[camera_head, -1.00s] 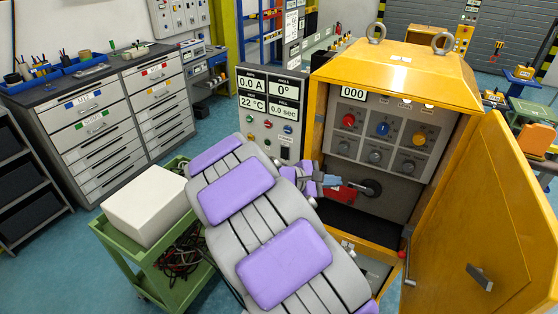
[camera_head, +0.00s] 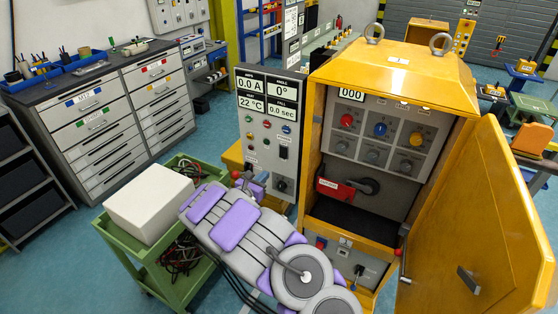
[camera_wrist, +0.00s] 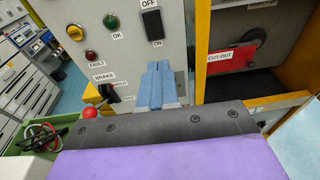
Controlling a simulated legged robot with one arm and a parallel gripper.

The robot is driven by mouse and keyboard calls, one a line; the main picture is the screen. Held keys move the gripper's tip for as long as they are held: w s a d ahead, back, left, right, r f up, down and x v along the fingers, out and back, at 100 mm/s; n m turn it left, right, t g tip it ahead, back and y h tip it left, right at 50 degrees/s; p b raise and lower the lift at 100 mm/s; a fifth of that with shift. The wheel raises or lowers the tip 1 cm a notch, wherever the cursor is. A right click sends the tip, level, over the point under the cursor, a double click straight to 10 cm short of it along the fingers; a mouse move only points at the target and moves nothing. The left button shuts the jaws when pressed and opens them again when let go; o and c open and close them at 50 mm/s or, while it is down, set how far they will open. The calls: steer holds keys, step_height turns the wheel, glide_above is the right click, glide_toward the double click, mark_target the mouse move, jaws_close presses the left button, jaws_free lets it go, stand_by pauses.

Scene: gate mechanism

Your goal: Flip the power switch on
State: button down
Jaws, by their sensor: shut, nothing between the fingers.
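The power switch (camera_wrist: 152,24) is a black rocker on the grey panel, with OFF written above it and ON below. It also shows in the head view (camera_head: 283,152), low on the right of the panel. I cannot tell which way the rocker is tipped. My gripper (camera_wrist: 160,66) has its blue fingers together and empty. In the wrist view the fingertips appear just below the switch and its ON label. Whether they touch the panel is unclear.
A brake lever with a red knob (camera_wrist: 90,112) sticks out left of my fingers. The yellow cabinet (camera_head: 395,62) stands open at right, with a red cut-out handle (camera_head: 334,188) inside. A green cart (camera_head: 165,262) with a white box (camera_head: 149,202) stands at left.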

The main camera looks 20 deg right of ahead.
mark_target(282, 157)
steer(key=shift+w+a+f, duration=0.15)
steer(key=shift+a+f, duration=0.1)
steer(key=shift+a, duration=0.2)
steer(key=shift+a, duration=0.15)
steer(key=shift+w, duration=0.1)
steer(key=b+x, duration=0.1)
steer(key=x, duration=1.3)
steer(key=shift+r, duration=0.1)
